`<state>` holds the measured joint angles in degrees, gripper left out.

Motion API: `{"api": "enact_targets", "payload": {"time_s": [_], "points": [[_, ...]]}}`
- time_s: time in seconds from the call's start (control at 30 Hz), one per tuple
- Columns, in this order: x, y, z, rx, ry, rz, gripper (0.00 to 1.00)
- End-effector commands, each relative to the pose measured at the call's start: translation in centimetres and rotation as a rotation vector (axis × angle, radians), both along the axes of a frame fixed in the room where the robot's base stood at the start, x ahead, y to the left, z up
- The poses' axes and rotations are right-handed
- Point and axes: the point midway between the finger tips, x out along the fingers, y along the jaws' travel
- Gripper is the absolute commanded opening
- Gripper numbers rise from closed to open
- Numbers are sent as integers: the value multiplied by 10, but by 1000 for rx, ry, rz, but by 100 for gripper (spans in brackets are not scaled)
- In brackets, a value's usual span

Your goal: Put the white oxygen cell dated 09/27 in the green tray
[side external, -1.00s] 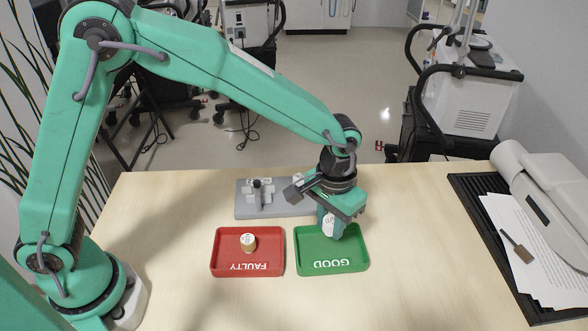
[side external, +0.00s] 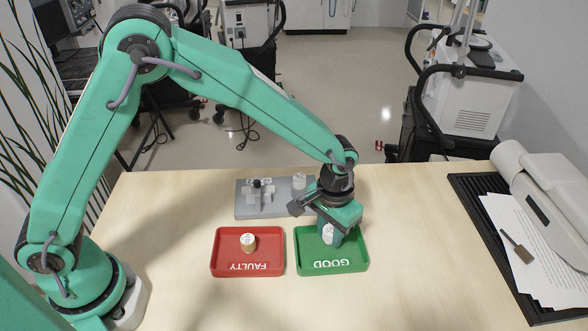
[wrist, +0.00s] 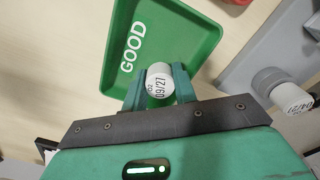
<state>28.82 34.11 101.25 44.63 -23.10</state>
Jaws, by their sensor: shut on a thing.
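The white oxygen cell (wrist: 159,83) reads 09/27 in the wrist view. It also shows in the side view (side external: 328,234), low over or in the green tray (side external: 354,262). My gripper (side external: 331,232) is shut on this cell, with one finger on each side of it. The green tray, marked GOOD, also shows in the wrist view (wrist: 195,28). I cannot tell whether the cell touches the tray floor.
A red tray (side external: 226,261) marked FAULTY stands left of the green tray and holds a white-topped, tan-sided cell (side external: 248,242). A grey fixture (side external: 244,205) behind holds another white cell (side external: 299,181), reading 04/21 in the wrist view. A black mat with papers (side external: 522,240) lies at right.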

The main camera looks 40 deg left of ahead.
Motion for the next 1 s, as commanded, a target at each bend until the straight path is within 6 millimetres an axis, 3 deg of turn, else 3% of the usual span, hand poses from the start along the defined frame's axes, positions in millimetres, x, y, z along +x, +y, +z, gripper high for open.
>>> {"api": "enact_targets", "payload": {"time_s": [0.87, 0.9, 1.0], "points": [[0, 0, -12, 0, 0, 0, 5], [0, 0, -12, 0, 0, 0, 33], [0, 0, -12, 0, 0, 0, 49]]}}
